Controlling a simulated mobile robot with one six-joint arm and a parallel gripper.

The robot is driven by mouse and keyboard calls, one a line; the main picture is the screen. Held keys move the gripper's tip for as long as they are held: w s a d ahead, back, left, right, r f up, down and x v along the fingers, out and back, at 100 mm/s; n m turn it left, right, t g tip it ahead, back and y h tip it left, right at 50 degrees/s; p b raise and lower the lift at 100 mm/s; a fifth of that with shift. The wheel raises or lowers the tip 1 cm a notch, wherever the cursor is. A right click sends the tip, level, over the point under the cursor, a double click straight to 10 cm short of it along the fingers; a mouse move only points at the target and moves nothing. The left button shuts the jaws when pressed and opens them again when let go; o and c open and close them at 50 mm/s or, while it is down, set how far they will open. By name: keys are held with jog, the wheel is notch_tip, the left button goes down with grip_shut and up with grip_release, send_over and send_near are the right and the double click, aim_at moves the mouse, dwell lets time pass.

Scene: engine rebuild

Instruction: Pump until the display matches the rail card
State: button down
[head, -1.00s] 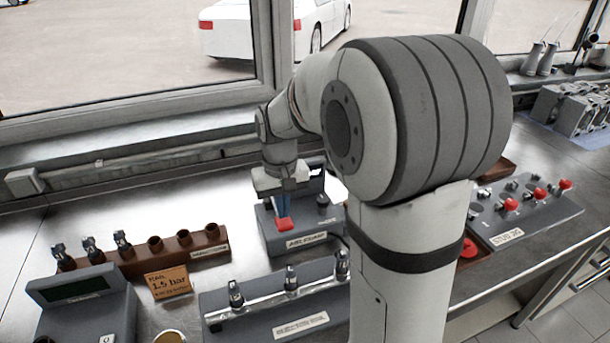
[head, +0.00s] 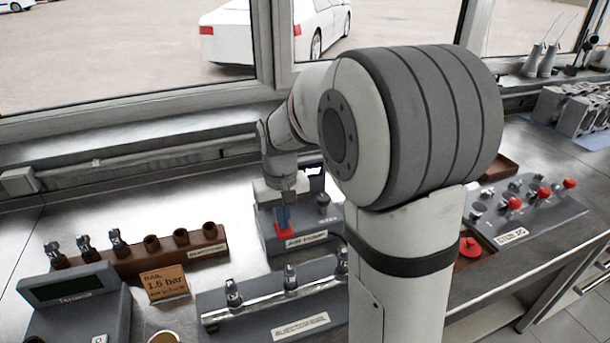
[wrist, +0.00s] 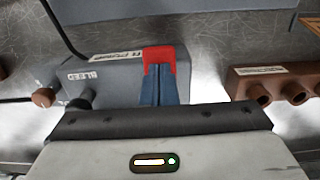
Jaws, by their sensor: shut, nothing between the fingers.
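The grey pump box (head: 270,238) stands at the middle of the bench, with a white label on its front. My gripper (head: 283,218) points down over it; its blue fingers are shut and empty. A red piece (head: 284,231) is at the fingertips. In the wrist view the red piece (wrist: 159,54) surrounds the finger ends; whether they touch is unclear. A dark knob (wrist: 81,100) stands beside the BLEED label. The rail card (head: 166,283) reads 1.5 bar. The display (head: 75,288) is dark green, and I cannot read a value on it.
A brown rack (head: 190,247) with several holders stands behind the card. A grey injector stand (head: 235,318) is in front of the pump. A panel with red knobs (head: 535,215) is to the right. A window borders the back of the bench.

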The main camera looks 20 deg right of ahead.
jog(key=shift+r+p, duration=1.45)
jog(key=shift+r, duration=0.55)
jog(key=shift+s+r, duration=0.25)
jog(key=shift+s, duration=0.1)
jog(key=s+r+t, duration=0.3)
jog(key=s, duration=1.4)
jog(key=shift+s+d, duration=0.1)
jog(key=shift+s, duration=0.1)
